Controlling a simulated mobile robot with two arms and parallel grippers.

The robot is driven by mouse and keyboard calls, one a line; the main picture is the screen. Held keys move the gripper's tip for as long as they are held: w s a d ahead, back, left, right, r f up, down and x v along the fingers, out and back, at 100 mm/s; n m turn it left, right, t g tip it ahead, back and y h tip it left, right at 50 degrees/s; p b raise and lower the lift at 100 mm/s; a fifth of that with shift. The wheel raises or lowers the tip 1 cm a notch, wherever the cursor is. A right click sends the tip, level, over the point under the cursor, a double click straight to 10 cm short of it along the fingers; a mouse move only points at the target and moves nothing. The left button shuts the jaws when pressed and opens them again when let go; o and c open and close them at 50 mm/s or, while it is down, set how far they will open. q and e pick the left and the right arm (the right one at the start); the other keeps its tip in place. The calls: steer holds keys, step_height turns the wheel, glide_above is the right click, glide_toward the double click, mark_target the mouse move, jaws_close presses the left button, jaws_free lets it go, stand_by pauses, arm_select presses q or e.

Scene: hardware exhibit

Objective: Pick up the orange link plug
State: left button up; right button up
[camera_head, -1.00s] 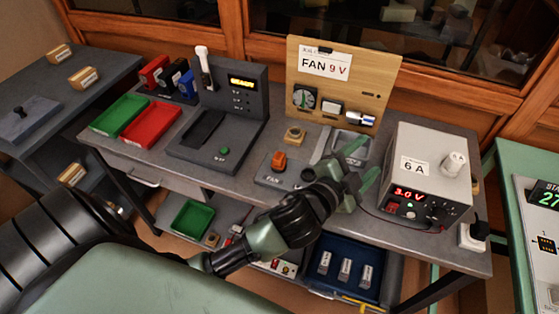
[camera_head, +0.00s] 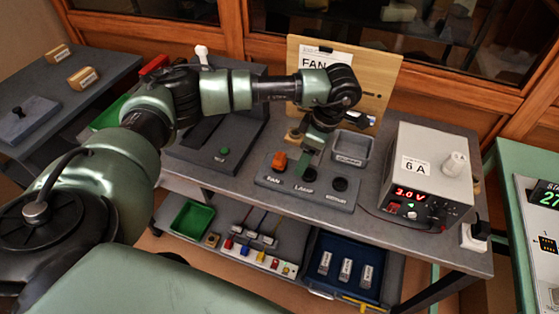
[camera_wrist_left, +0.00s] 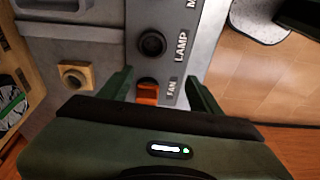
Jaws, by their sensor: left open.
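The orange link plug (camera_head: 279,161) sits at the FAN position of the dark socket panel (camera_head: 325,196), whose LAMP socket and a third socket are bare. My left gripper (camera_head: 306,163) points down over the panel, just right of the plug in the head view. In the left wrist view the open fingers (camera_wrist_left: 157,78) stand either side of the orange plug (camera_wrist_left: 148,91), apart from each other. The palm's edge hides part of the plug, and I cannot tell whether a finger touches it. My right gripper is not in view.
A wooden block with a hole (camera_wrist_left: 75,75) and a shallow grey tray (camera_head: 352,147) lie behind the panel. The upright wooden FAN board (camera_head: 375,75) stands behind my arm. A power supply (camera_head: 433,165) reading 3.0 V stands to the right. A lower shelf holds bins.

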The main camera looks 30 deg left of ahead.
mark_target(282, 157)
arm_select(q)
steer(key=a+r+y, duration=0.2)
steer(key=a, duration=0.3)
steer(key=shift+n, duration=0.3)
steer(key=p+x, duration=0.2)
steer(key=x, duration=0.4)
steer(key=shift+f+p, duration=0.4)
steer(key=shift+f, duration=0.3)
jaws_close()
steer(key=shift+r, duration=0.1)
step_height(282, 157, up, 20)
steer(key=b, duration=0.2)
steer(key=shift+b, duration=0.4)
